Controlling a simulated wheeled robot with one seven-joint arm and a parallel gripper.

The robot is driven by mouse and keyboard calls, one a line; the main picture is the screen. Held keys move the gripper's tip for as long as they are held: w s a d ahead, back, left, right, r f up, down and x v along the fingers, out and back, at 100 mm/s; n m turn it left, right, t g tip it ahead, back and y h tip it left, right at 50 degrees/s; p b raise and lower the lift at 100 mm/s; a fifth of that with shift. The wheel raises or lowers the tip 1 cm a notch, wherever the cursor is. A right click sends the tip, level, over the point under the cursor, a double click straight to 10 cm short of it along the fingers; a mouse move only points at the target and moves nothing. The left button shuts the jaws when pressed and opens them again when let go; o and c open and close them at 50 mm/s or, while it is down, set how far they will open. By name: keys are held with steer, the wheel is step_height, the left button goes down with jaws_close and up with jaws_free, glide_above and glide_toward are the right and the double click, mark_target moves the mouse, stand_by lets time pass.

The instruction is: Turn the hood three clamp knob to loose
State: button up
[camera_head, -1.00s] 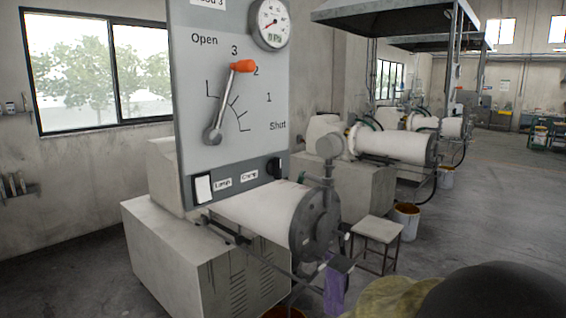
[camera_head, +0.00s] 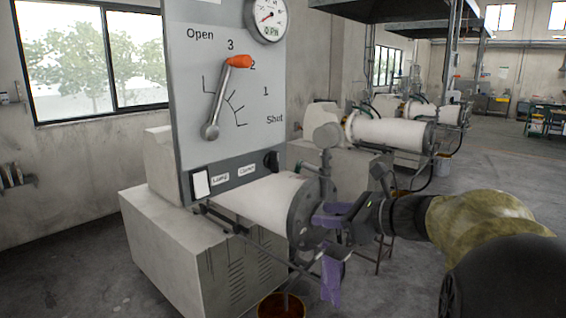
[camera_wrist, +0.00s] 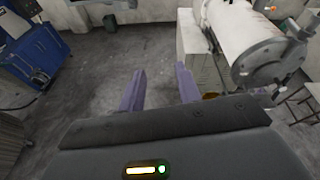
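The hood three panel (camera_head: 225,100) stands at the left of centre in the head view. Its black clamp knob (camera_head: 271,161) sits on the dark lower strip, right of the "Clamp" label (camera_head: 247,169). The knob's setting is too small to read. A white switch (camera_head: 200,184) is at the strip's left end. My gripper (camera_head: 322,245) is lower and to the right of the knob, by the mill drum's end flange, apart from the knob. Its purple fingers are spread and empty in the wrist view (camera_wrist: 160,82). The knob does not show in the wrist view.
The white mill drum (camera_head: 262,203) with its dark flange juts out below the panel. A silver lever with an orange grip (camera_head: 239,62) points between 3 and 2. A bucket (camera_head: 282,306) stands below. A blue cabinet (camera_wrist: 30,40) and open floor show in the wrist view.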

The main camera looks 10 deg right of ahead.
mark_target(278, 155)
steer(key=d+r+m+t+y, duration=0.1)
steer(key=d+r+m+t, duration=0.1)
steer(key=r, duration=0.6)
steer(key=shift+d+r+t, duration=0.35)
steer(key=shift+d+t, duration=0.15)
steer(key=shift+d, duration=0.25)
steer(key=p+x, duration=0.7)
steer(key=x, duration=1)
steer(key=shift+w+a, duration=0.2)
steer(key=shift+s, duration=0.1)
jaws_close()
